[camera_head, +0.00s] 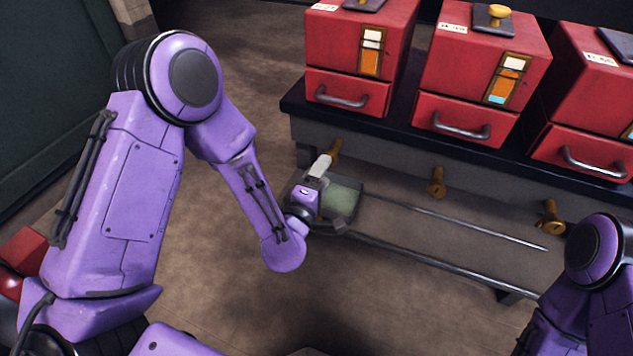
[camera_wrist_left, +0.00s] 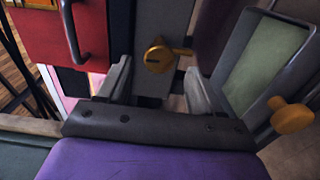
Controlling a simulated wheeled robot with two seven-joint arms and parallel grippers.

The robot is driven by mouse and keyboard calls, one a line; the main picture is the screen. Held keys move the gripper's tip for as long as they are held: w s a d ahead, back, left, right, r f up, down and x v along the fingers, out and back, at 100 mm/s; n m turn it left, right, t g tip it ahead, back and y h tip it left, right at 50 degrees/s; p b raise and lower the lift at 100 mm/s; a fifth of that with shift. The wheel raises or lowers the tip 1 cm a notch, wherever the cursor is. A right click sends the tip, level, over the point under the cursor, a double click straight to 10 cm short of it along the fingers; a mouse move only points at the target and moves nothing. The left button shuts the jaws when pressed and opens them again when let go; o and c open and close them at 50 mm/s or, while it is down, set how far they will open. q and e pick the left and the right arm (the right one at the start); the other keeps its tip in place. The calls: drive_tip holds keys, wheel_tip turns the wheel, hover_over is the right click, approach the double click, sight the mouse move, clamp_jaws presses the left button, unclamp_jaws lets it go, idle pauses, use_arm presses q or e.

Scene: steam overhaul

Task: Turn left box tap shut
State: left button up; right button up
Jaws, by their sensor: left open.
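The left box (camera_head: 335,40) is a red case with a drawer on a dark shelf, at the top centre of the head view. Its brass tap (camera_head: 336,147) sticks out below, partly hidden by my left gripper (camera_head: 322,166). In the left wrist view the brass tap (camera_wrist_left: 158,57), with a dark slot or bar, lies between and just beyond the open fingers of the left gripper (camera_wrist_left: 160,72). I cannot tell whether a finger touches it. My right arm shows at the lower right of the head view, but its gripper is out of view.
A middle tap (camera_head: 436,183) and a right tap (camera_head: 550,217) hang below the other red boxes (camera_head: 480,65). A grey tray with a green inside (camera_head: 342,194) lies beside my left gripper. Rails (camera_head: 440,262) run right from it. A brass knob (camera_wrist_left: 292,115) sits near the tray.

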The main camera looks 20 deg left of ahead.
sight(333, 150)
use_arm(q)
drive_tip(key=s, duration=0.4)
drive_tip(key=shift+s+a, duration=0.1)
drive_tip(key=shift+s, duration=0.2)
drive_tip(key=shift+o, duration=0.2)
drive_tip(key=w+m+b, duration=0.1)
drive_tip(key=w+m, duration=0.3)
drive_tip(key=m, duration=0.1)
drive_tip(key=w+m+b, duration=0.1)
drive_tip(key=w+m, duration=0.3)
drive_tip(key=m, duration=0.2)
drive_tip(key=w+m+b, duration=0.1)
drive_tip(key=w+m, duration=0.3)
drive_tip(key=m, duration=0.2)
drive_tip(key=shift+w+r, duration=0.2)
drive_tip(key=shift+w, duration=0.2)
